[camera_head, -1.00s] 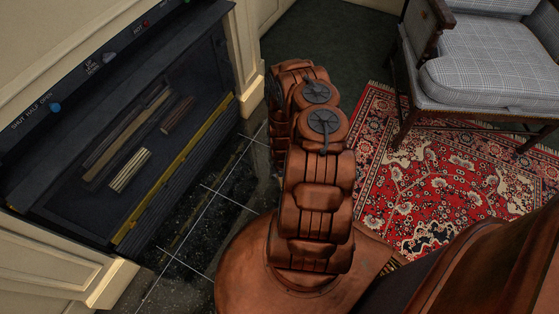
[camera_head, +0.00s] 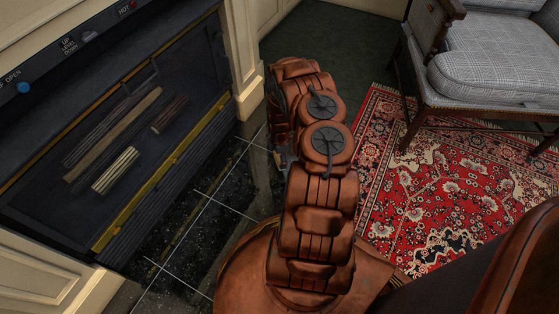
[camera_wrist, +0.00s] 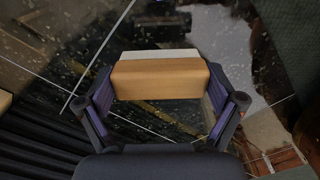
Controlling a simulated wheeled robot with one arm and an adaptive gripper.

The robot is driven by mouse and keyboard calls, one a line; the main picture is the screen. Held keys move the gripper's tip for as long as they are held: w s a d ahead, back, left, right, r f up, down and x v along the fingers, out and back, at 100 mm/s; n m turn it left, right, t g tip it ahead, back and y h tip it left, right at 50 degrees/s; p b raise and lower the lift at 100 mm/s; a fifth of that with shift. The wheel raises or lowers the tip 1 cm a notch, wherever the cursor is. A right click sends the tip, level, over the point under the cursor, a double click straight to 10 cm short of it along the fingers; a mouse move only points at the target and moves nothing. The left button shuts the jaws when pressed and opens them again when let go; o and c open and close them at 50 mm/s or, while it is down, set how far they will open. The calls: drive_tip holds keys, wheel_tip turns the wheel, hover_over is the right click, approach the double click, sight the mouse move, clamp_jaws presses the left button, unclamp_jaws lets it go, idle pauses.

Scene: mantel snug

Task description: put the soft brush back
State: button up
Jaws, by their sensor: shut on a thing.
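The soft brush (camera_wrist: 158,79) shows in the wrist view as a light wooden block with a pale strip along its far side. My gripper (camera_wrist: 160,86) is shut on it, with one purple-lined finger at each end. The brush lies crosswise between the fingers, over dark tiled floor. In the head view the brush is hidden and the gripper is almost wholly behind my copper-coloured arm. I cannot tell from these views where the brush's own place is.
At left is a black fireplace with several log pieces (camera_head: 118,137), a blue knob (camera_head: 23,88) and a brass strip (camera_head: 165,172). Black hearth tiles (camera_head: 205,228) lie before it. A red patterned rug (camera_head: 440,190) and a checked armchair (camera_head: 490,65) are at right.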

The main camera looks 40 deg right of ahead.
drive_tip(key=shift+w+d+f+b, duration=0.15)
drive_tip(key=shift+w+d+b, duration=0.25)
drive_tip(key=shift+w+d, duration=0.6)
drive_tip(key=shift+w+d+f+b, duration=0.1)
drive_tip(key=shift+w+f+b, duration=0.15)
drive_tip(key=shift+b, duration=0.05)
drive_tip(key=shift+f+b, duration=0.95)
drive_tip(key=shift+f, duration=0.6)
drive_tip(key=shift+f, duration=0.1)
drive_tip(key=o, duration=0.8)
drive_tip(key=shift+c, duration=0.2)
